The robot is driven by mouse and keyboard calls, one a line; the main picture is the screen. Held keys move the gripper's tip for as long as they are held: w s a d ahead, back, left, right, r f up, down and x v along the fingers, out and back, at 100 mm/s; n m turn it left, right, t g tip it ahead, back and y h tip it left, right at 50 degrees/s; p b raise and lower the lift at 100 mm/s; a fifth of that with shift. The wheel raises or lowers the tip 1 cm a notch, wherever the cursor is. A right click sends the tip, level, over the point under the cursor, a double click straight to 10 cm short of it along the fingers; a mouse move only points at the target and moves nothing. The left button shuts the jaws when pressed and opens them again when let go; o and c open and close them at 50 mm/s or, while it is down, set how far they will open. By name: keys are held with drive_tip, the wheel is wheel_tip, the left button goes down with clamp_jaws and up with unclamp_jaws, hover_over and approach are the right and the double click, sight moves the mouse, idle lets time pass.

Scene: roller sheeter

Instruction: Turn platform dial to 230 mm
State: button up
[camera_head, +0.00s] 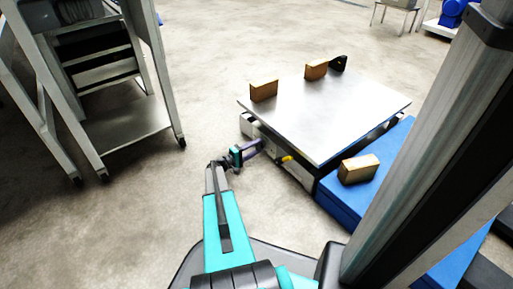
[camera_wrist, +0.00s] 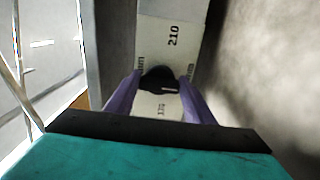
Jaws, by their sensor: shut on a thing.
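The platform dial is a small black knob (camera_wrist: 156,76) on a pale label panel in the wrist view. The panel reads 210 above the knob and what looks like 170 below it. Side labels are partly covered by my fingers. A short white mark shows on the lower right part of the knob; its exact reading is hard to tell. My gripper (camera_wrist: 160,82) has its purple fingers on both sides of the knob, shut on it. In the head view my gripper (camera_head: 257,146) is at the near left side of the steel platform (camera_head: 335,112); the knob is hidden there.
Another brown block (camera_head: 358,168) lies on a blue surface (camera_head: 340,200) at right. A yellow part (camera_head: 287,158) sits close to my gripper. A metal rack (camera_head: 125,135) stands left, with open floor between.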

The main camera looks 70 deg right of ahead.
drive_tip(key=shift+s, duration=0.15)
drive_tip(key=o, duration=1)
drive_tip(key=shift+o, duration=0.3)
drive_tip(key=shift+w, duration=0.2)
drive_tip(key=shift+w+a+p, duration=0.35)
drive_tip(key=shift+a, duration=0.1)
drive_tip(key=p+v, duration=0.5)
drive_tip(key=v, duration=0.7)
drive_tip(key=shift+a+f, duration=0.1)
drive_tip(key=shift+a, duration=0.25)
